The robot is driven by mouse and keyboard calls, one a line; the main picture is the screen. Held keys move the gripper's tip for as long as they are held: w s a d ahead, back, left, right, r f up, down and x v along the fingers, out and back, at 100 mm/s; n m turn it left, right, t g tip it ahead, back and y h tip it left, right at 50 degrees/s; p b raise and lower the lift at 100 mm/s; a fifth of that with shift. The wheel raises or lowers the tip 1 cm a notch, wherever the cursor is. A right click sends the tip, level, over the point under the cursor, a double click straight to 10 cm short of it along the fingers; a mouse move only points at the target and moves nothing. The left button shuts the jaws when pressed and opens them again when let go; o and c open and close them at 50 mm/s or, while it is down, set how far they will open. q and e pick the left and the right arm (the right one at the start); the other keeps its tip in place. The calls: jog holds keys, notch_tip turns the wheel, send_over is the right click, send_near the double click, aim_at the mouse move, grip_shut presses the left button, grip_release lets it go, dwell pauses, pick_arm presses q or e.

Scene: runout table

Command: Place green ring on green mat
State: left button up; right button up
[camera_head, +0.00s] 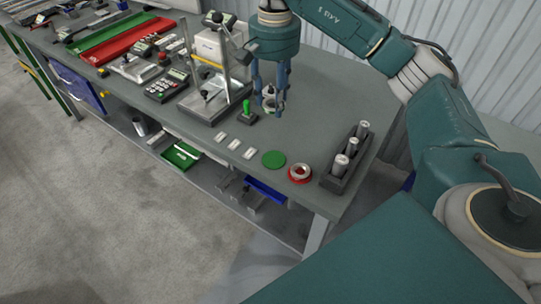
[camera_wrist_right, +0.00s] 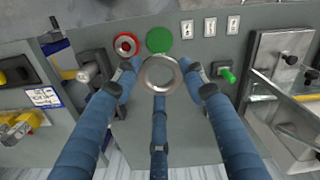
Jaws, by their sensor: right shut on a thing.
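The green mat (camera_head: 273,159) is a flat round disc near the table's front edge, bare on top. It also shows in the wrist view (camera_wrist_right: 159,40). My right gripper (camera_head: 270,98) points down above the table, behind the mat. Its blue fingers are shut on a ring (camera_wrist_right: 142,74), which hangs clear of the table. The ring looks metallic grey from above; a small greenish tint shows low on it in the head view. In the wrist view the ring lies just below the mat. My left gripper is in neither view.
A red mat (camera_head: 299,179) with a metal ring on it lies right of the green mat. A dark rack with several metal cylinders (camera_head: 352,150) stands further right. White plates (camera_head: 234,144) lie to the left. A green-handled part (camera_head: 246,108) and a stand (camera_head: 215,105) are beside the gripper.

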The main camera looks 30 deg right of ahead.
notch_tip(320, 180, down, 6)
jog(key=p, duration=0.2)
send_over(274, 159)
notch_tip(274, 159, down, 9)
jog(key=shift+s+f, duration=0.15)
jog(key=shift+f, duration=0.05)
notch_tip(274, 159, down, 4)
jog(key=shift+f+p, duration=0.1)
jog(key=shift+p, duration=0.4)
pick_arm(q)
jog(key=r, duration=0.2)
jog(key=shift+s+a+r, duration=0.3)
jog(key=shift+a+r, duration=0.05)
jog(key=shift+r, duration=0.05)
pick_arm(e)
jog(key=shift+f+b, duration=0.2)
jog(key=shift+b, duration=0.1)
jog(key=o, duration=1.3)
jog(key=shift+a, duration=0.1)
jog(key=shift+c, duration=0.2)
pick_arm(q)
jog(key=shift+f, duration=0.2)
